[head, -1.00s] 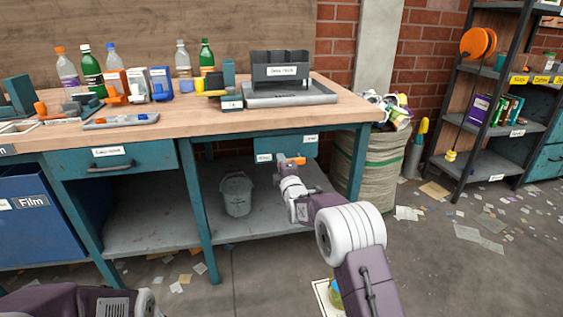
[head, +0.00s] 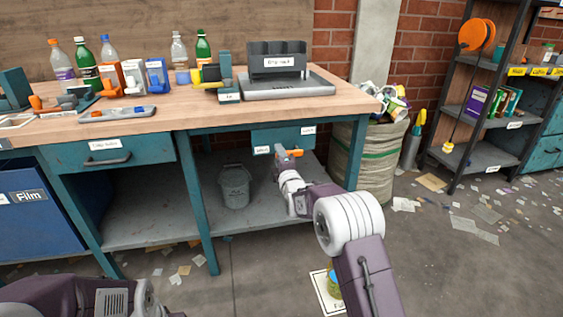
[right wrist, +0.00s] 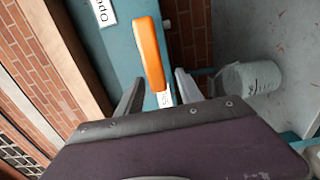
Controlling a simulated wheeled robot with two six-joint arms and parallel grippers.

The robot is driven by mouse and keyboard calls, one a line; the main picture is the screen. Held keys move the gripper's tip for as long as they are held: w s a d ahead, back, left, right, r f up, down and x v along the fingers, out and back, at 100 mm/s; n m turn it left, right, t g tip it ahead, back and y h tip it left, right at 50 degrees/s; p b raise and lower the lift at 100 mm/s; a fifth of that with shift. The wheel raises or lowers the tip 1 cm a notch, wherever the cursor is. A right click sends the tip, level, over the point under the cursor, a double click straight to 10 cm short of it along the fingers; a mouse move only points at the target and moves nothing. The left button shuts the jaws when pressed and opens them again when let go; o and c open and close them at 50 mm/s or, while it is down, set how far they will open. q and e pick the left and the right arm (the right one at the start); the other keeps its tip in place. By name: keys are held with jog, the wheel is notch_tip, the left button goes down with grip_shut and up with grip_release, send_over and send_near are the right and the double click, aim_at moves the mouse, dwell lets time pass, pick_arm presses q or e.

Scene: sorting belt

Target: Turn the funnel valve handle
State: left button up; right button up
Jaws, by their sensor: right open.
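The funnel valve handle (right wrist: 149,52) is an orange bar on a teal panel in the right wrist view. It also shows small and orange in the head view (head: 294,153), in front of the teal panel (head: 270,137) under the bench top. My right gripper (right wrist: 158,92) is open, with its dark fingers on either side of the handle's near end. I cannot tell whether they touch it. A white label (right wrist: 103,12) on the panel begins "Op". The funnel itself is not clearly seen. My left arm shows at the lower left of the head view, but its gripper is out of frame.
The wooden bench top (head: 200,108) holds bottles, cartons and a dark grey tray. A grey bucket (head: 234,186) stands on the lower shelf. A full sack (head: 363,160) stands right of the bench. The floor between bench and shelving has scattered paper.

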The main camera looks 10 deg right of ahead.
jog(key=s, duration=0.8)
jog(key=shift+s, duration=0.15)
jog(key=shift+d, duration=0.1)
